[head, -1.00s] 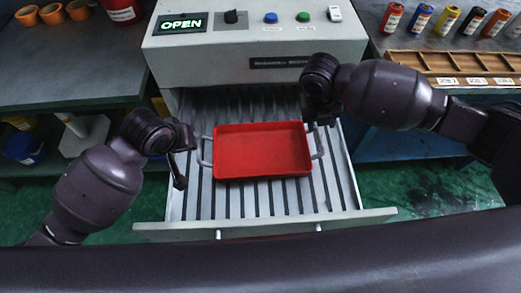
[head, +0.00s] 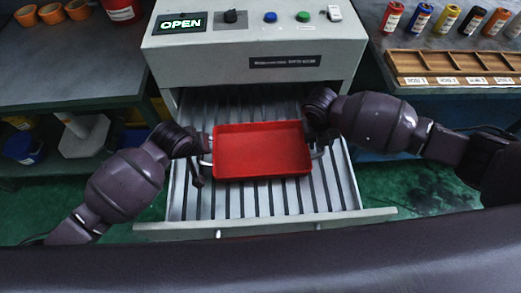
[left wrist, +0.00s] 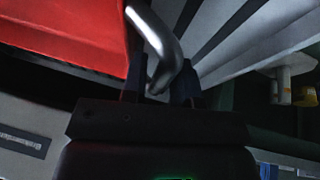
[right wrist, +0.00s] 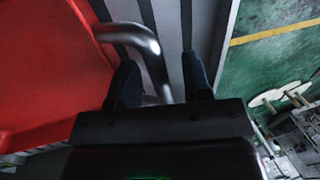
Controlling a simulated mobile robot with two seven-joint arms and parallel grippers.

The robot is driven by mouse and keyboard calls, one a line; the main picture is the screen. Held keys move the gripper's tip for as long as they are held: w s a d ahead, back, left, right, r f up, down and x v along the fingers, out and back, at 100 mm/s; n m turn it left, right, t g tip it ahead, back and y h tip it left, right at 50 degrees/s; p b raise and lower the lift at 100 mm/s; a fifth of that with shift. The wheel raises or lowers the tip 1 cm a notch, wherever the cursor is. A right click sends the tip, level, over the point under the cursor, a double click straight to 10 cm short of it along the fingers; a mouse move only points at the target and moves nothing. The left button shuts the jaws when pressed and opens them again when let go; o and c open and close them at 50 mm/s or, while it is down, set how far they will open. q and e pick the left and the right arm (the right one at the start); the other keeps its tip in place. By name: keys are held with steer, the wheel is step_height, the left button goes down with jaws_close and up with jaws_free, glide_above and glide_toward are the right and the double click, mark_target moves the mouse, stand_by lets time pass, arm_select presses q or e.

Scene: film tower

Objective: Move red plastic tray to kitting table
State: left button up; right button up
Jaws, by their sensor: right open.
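The red plastic tray (head: 262,150) lies on the slatted, pulled-out drawer (head: 240,207) of a grey machine. It has a metal handle at each side. My left gripper (head: 197,165) is at the tray's left handle. In the left wrist view its fingers (left wrist: 158,88) stand either side of that handle (left wrist: 160,45); whether they press on it is unclear. My right gripper (head: 318,142) is at the right handle. In the right wrist view its fingers (right wrist: 160,85) are open and apart, with the right handle (right wrist: 135,40) between them, nearer the left finger.
The machine (head: 255,65) behind the tray has a lit OPEN sign (head: 180,24) and buttons. A workbench with orange pots (head: 52,13) stands left. A right-hand bench holds coloured canisters (head: 443,20) and a divided wooden tray (head: 450,66). Green floor shows beside the drawer.

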arm_select(q)
jaws_close()
arm_select(e)
steer(key=c, duration=0.6)
jaws_close()
arm_select(q)
steer(key=shift+r, duration=0.1)
